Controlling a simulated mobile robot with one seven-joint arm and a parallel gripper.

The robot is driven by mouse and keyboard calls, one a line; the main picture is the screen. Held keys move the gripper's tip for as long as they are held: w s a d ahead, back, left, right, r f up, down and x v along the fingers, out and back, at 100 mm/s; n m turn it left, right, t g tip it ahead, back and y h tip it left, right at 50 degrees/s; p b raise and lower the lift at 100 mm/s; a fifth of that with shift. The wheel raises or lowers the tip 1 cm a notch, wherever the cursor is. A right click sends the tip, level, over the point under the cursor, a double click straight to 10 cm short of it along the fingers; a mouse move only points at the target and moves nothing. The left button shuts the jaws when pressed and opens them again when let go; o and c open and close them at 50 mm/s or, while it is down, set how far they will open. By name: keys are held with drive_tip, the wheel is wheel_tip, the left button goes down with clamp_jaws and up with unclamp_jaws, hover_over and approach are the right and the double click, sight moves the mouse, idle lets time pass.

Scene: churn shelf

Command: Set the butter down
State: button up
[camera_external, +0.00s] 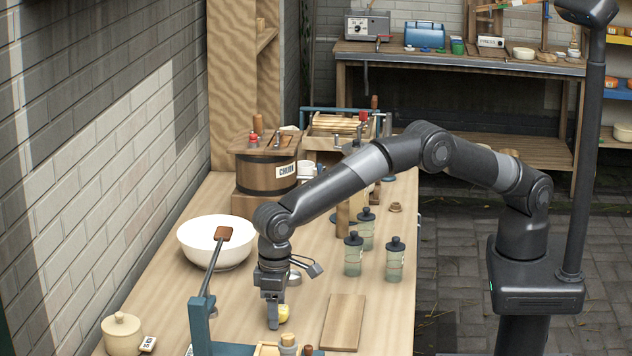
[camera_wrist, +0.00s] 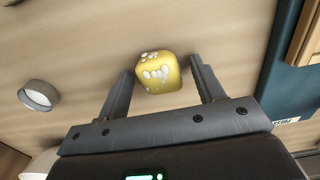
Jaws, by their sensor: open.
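The butter (camera_wrist: 158,73) is a small yellow block with rounded edges and pale marks. In the wrist view it lies between the tips of my gripper (camera_wrist: 163,85), whose two fingers are apart with a gap showing on each side of it. In the external view my gripper (camera_external: 275,318) points straight down at the wooden bench, and the butter (camera_external: 284,313) shows at bench height just right of the fingers, partly hidden by them. The butter appears to rest on the bench top.
A wooden board (camera_external: 343,322) lies right of my gripper. Several glass jars (camera_external: 353,257) stand behind it. A white bowl (camera_external: 190,243), a lidded pot (camera_external: 122,335) and a blue stand (camera_external: 200,322) are to the left. A metal ring (camera_wrist: 39,95) lies nearby. The churn (camera_external: 265,170) stands farther back.

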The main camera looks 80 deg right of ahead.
wheel_tip(320, 180, up, 12)
drive_tip(key=shift+r, duration=0.15)
idle(0.3)
